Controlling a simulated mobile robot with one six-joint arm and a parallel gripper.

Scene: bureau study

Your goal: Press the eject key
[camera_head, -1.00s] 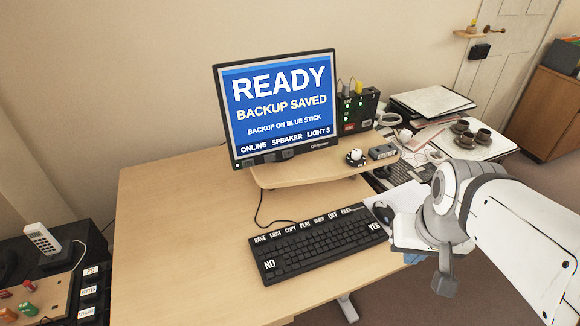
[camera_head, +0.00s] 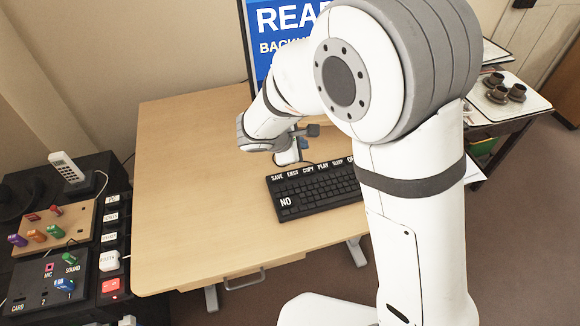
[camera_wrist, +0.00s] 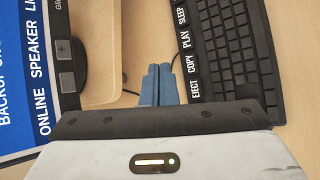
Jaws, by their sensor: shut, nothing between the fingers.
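The black keyboard (camera_head: 318,190) lies on the desk, with a row of white-labelled keys along its far edge. The eject key (camera_head: 293,173) is in that row, between SAVE and COPY. In the wrist view the eject key (camera_wrist: 195,88) shows near the right of my fingers. My gripper (camera_head: 302,146) is over the desk just behind the keyboard's far edge, partly hidden by my wrist. In the wrist view my gripper (camera_wrist: 158,68) has its two blue fingers together and empty, beside the EJECT and COPY labels. I cannot tell its height above the desk.
The monitor (camera_head: 270,45) stands behind, partly hidden by my arm. Its raised stand (camera_wrist: 105,60) shows left of my fingers in the wrist view. A black side unit (camera_head: 65,215) with controls stands at the left. The desk (camera_head: 205,200) left of the keyboard is clear.

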